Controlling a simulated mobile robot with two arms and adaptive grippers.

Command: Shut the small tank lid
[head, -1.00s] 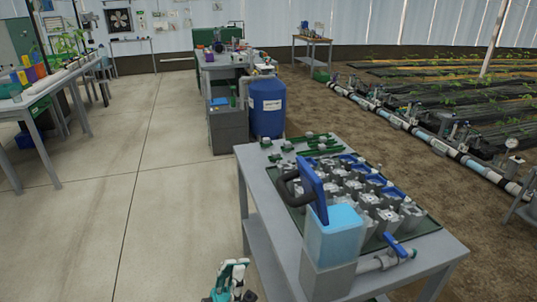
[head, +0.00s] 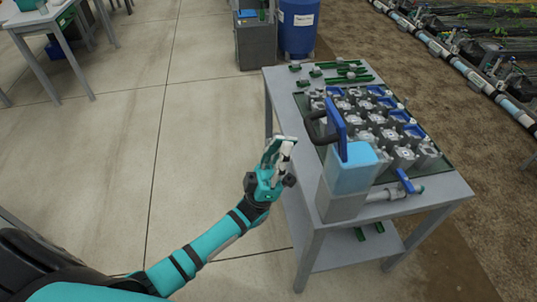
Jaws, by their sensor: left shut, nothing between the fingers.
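The small tank (head: 347,172) is a light blue box on a grey block at the near left corner of the grey table. Its blue lid (head: 337,129) stands open, tilted nearly upright above the tank's top. A dark curved hose or handle (head: 318,128) is beside the lid on its left. My left gripper (head: 283,142) is raised to the left of the tank, at about the table's left edge, apart from the lid. Its fingers are together and empty. My right gripper is not in view.
The grey table (head: 435,198) carries a dark tray (head: 440,168) of several grey fittings behind the tank. A pipe with a blue-handled valve (head: 408,182) runs right from the tank's base. Green parts (head: 345,70) lie at the back.

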